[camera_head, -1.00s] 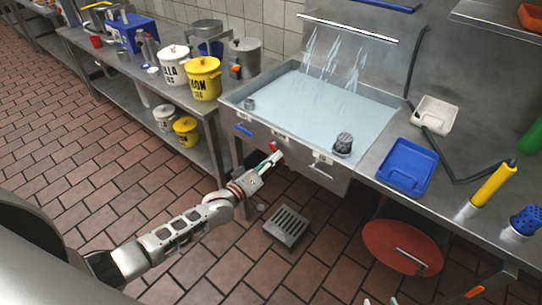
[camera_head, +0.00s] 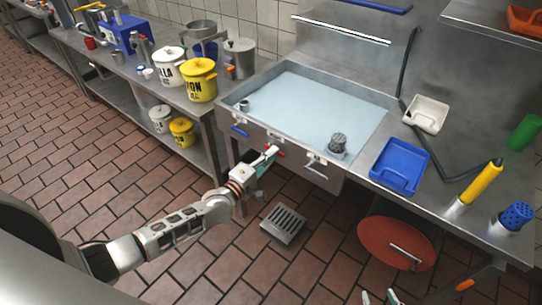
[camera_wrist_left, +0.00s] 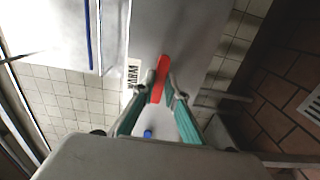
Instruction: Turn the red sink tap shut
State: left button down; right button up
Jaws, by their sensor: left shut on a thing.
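The red sink tap (camera_head: 281,154) is on the front panel of the steel sink (camera_head: 322,171). In the left wrist view its red handle (camera_wrist_left: 160,80) stands between my fingers, beside a "WARM" label. My left gripper (camera_head: 270,152) is shut on the red handle; it also shows in the left wrist view (camera_wrist_left: 161,95). No water streams fall from the bar (camera_head: 340,29) above the sink, and pale blue water (camera_head: 315,105) lies in the basin. My right gripper (camera_head: 379,297) shows only its two fingertips at the bottom edge, apart and empty.
A blue tap (camera_head: 240,131) is further left on the panel. A grey strainer (camera_head: 338,143) stands at the sink's front right. A blue tray (camera_head: 400,166) and a yellow cylinder (camera_head: 482,182) are on the right counter. A red round thing (camera_head: 396,243) is below it.

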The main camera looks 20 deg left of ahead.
dwell(0.5)
pick_arm(q)
jog(key=c, duration=2)
grip_release()
jog(key=shift+c, duration=0.2)
jog(key=v, duration=1.2)
jog(key=shift+s+r, duration=0.1)
jog(key=s+d+f+m+g, duration=0.2)
jog(key=s+d+f+m, duration=0.2)
jog(key=s+d+m, duration=0.15)
jog(key=s+f+m+g+y, duration=0.1)
jog(key=s+f+m+g, duration=0.1)
jog(key=s+m, duration=0.4)
jog(key=s+a+f+m+g+y, duration=0.1)
jog(key=s+f+m+g+y, duration=0.1)
jog(key=s+f+m, duration=0.3)
jog(key=s+m, duration=0.1)
jog(key=s, duration=0.2)
jog(key=shift+s+f, duration=0.15)
jog(key=shift+s, duration=0.05)
